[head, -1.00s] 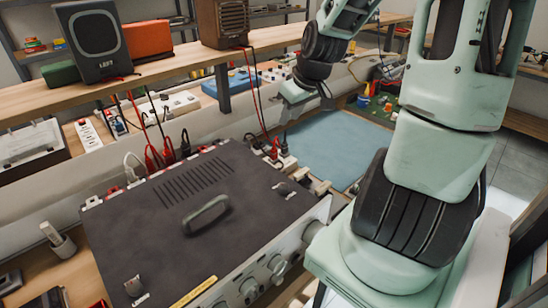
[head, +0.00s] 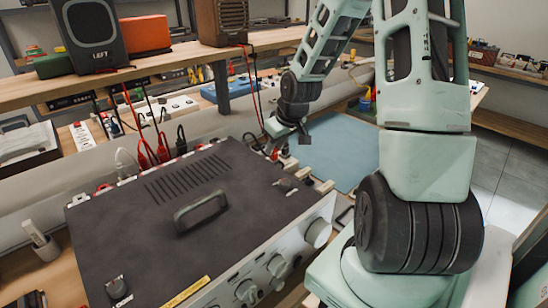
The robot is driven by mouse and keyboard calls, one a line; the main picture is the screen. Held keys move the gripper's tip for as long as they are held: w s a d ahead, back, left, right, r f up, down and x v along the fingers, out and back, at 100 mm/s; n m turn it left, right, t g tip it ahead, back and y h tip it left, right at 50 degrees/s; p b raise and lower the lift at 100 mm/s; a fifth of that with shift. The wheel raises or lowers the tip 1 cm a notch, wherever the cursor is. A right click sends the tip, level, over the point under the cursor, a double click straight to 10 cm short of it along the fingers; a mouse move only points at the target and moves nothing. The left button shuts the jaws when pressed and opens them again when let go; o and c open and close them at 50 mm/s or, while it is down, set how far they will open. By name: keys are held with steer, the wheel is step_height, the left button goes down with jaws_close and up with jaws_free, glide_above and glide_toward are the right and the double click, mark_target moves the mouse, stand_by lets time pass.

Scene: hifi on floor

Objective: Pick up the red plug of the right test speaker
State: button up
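The right test speaker (head: 221,21) is a brown wooden box with a grille on the upper shelf. A red and a black cable (head: 254,88) hang from it to the rear right corner of the black amplifier (head: 150,225). My gripper (head: 284,146) points down at that corner, close over the plugs there. A small patch of red shows under it, but I cannot tell whether it is the red plug or whether my fingers touch it. The gap between my fingertips is too small to make out. The left speaker (head: 92,32), marked LEFT, has its own red plugs (head: 155,151) further left.
Black and white plugs (head: 181,141) stand along the amplifier's back edge. The wooden shelf (head: 170,60) overhangs behind it, with a post (head: 221,87) left of my gripper. A blue mat (head: 343,150) to the right looks clear.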

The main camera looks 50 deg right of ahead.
steer(key=shift+x, duration=1.3)
jaws_close()
